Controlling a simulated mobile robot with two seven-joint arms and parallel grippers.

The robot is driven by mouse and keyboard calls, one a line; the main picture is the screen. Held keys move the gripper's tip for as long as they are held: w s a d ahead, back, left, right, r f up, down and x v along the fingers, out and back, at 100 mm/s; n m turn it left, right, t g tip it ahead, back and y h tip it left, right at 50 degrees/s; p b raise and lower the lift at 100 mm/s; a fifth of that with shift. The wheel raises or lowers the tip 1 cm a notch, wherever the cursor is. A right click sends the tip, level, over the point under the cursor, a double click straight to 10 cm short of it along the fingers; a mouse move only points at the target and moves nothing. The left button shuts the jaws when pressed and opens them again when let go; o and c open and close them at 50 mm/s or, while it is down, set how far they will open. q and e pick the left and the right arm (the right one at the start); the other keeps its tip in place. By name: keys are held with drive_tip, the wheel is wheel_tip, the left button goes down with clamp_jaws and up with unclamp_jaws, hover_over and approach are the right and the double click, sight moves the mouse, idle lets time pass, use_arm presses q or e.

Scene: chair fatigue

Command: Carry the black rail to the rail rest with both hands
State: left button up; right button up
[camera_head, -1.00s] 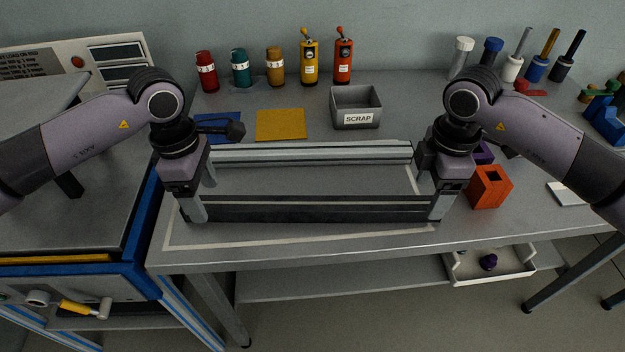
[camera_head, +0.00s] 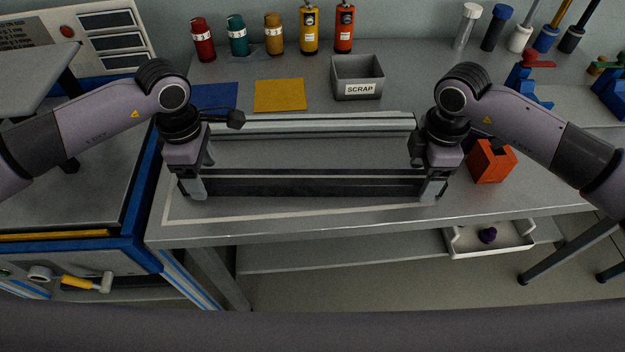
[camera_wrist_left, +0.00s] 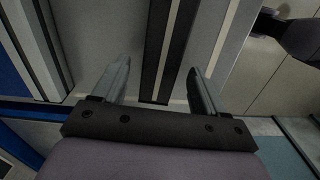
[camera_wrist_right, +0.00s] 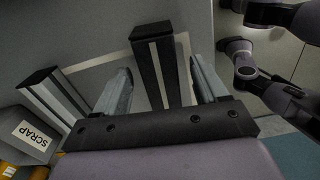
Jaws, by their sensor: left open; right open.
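The black rail (camera_head: 315,187) lies lengthwise along the front of the bench, with a pale stripe along it. My left gripper (camera_head: 194,188) is over its left end, jaws open. In the left wrist view the rail (camera_wrist_left: 166,40) runs between the spread fingers (camera_wrist_left: 158,88), with gaps at both sides. My right gripper (camera_head: 434,190) is open over its right end. In the right wrist view the rail's dark end (camera_wrist_right: 152,48) shows between the fingers (camera_wrist_right: 160,88), apart from them. I cannot pick out the rail rest with certainty.
A silver rail (camera_head: 310,123) lies parallel behind the black one. A grey SCRAP bin (camera_head: 357,78), yellow mat (camera_head: 280,95) and blue mat (camera_head: 214,96) are further back. An orange box (camera_head: 490,162) stands right of my right gripper. A white tray (camera_head: 512,240) is below the bench.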

use_arm(q)
drive_tip(key=shift+f, duration=0.9)
use_arm(e)
drive_tip(key=shift+f, duration=0.9)
use_arm(q)
drive_tip(key=shift+c, duration=0.3)
use_arm(e)
drive_tip(key=shift+c, duration=0.3)
use_arm(q)
clamp_jaws()
use_arm(e)
clamp_jaws()
use_arm(q)
drive_tip(key=shift+r, duration=0.1)
use_arm(e)
drive_tip(key=shift+r, duration=0.1)
